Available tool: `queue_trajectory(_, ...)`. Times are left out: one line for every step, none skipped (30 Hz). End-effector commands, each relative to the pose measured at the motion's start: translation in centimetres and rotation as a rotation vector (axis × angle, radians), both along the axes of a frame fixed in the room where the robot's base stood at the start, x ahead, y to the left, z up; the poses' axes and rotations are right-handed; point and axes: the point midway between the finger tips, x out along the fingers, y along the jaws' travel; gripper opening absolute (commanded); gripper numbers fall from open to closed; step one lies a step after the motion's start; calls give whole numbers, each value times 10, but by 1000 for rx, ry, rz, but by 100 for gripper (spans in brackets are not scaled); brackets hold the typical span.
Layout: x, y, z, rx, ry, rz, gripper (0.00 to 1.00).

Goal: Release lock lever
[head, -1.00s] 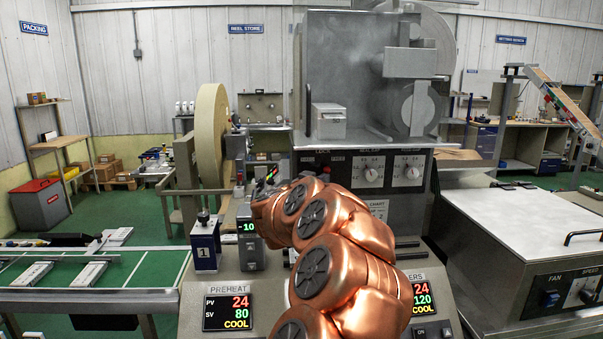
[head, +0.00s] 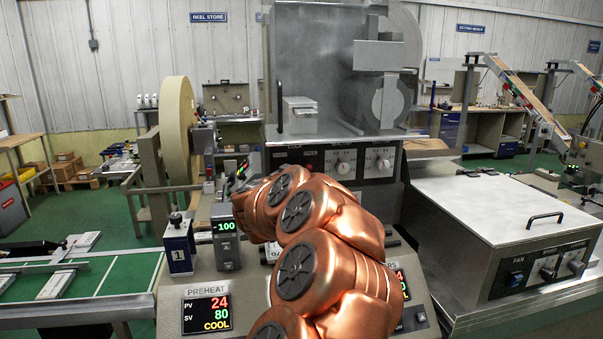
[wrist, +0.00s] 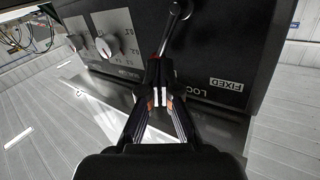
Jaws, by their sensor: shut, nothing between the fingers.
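In the wrist view, the lock lever (wrist: 176,28) is a slim shiny metal rod with a rounded end at the top edge. It runs down toward my fingertips. My gripper (wrist: 160,96) is shut and empty, its tips overlapping the lever's lower part in the picture. I cannot tell whether they touch it. A partly covered LOCK label lies right of the fingers, beside an upside-down FIXED label (wrist: 226,85). In the head view, my copper arm reaches to the machine's dark control panel (head: 320,160); the lever and gripper are not clear there.
Two white knobs (wrist: 108,46) sit left of my gripper in the wrist view. A large cream reel (head: 176,130) stands left of the machine. A grey-lidded unit (head: 500,205) stands at right, and a green conveyor (head: 110,275) at left.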

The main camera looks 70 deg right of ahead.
Motion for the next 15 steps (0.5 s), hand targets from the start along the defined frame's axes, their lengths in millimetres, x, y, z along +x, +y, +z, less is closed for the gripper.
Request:
queue_trajectory(1, 7, 5, 0, 0, 4, 0)
queue_trajectory(2, 12, 6, 0, 0, 5, 0)
queue_trajectory(3, 18, 7, 0, 0, 6, 0)
queue_trajectory(4, 23, 9, 0, 1, 7, 0)
queue_trajectory(4, 27, 10, -2, 2, 7, 0)
queue_trajectory(4, 32, 8, -4, -1, 6, 0)
queue_trajectory(4, 36, 9, -4, -2, 5, 0)
queue_trajectory(4, 40, 11, -5, -2, 6, 0)
queue_trajectory(5, 45, 11, -4, -1, 6, 0)
queue_trajectory(5, 48, 12, -3, 0, 7, 0)
queue_trajectory(5, 52, 13, -3, 0, 8, 0)
queue_trajectory(6, 58, 14, -2, -1, 9, 0)
queue_trajectory(6, 62, 15, -2, -1, 9, 0)
queue_trajectory(6, 66, 17, -2, -2, 9, 0)
queue_trajectory(6, 71, 18, -1, -2, 9, 0)
